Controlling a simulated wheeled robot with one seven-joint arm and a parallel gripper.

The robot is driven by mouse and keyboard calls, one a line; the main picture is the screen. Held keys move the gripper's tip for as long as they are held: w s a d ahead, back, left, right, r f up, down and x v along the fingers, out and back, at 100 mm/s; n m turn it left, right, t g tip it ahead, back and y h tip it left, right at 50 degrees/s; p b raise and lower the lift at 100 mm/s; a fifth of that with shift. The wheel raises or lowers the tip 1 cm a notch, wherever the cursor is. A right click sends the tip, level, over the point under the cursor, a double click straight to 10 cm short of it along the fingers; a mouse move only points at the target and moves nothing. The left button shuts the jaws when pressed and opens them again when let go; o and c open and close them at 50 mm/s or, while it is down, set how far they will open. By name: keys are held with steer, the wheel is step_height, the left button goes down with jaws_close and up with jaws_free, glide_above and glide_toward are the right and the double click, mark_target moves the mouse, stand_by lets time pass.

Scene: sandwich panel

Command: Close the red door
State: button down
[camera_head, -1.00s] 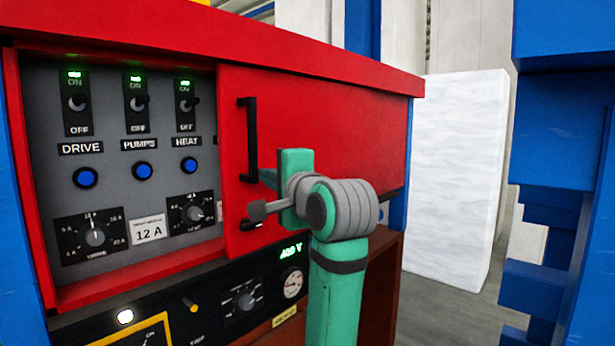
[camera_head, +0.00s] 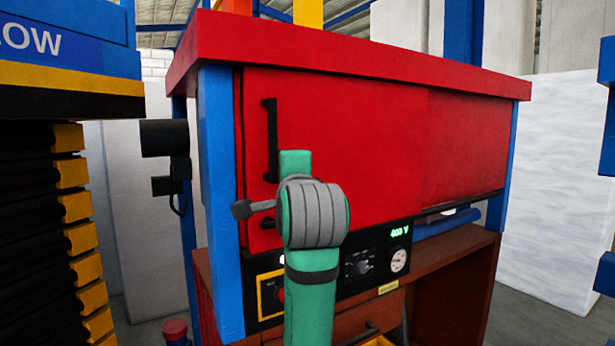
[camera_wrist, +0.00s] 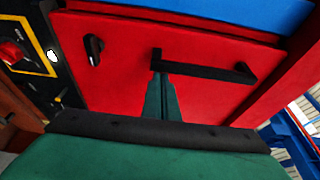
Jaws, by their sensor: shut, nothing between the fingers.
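The red door (camera_head: 350,125) is a flat sliding panel that covers the switch area of the cabinet, reaching close to the blue post on the left. It has a black upright bar handle (camera_head: 270,140) near its left edge and a small black latch (camera_head: 266,222) below. The wrist view shows the red door (camera_wrist: 115,85), the handle (camera_wrist: 210,68) and the latch (camera_wrist: 94,48). My gripper (camera_wrist: 162,82) is shut and empty, its tips at one end of the handle; I cannot tell whether they touch. In the head view my arm hides the fingertips.
A blue post (camera_head: 220,200) borders the door on the left. A black control strip (camera_head: 345,265) with a gauge and display runs below it. A black and yellow stack (camera_head: 75,220) stands at far left, a white block (camera_head: 560,190) at right.

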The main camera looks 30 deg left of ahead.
steer(key=shift+s+a, duration=0.25)
steer(key=shift+s, duration=0.25)
steer(key=shift+s+a, duration=0.25)
steer(key=shift+s, duration=0.2)
steer(key=shift+s, duration=0.1)
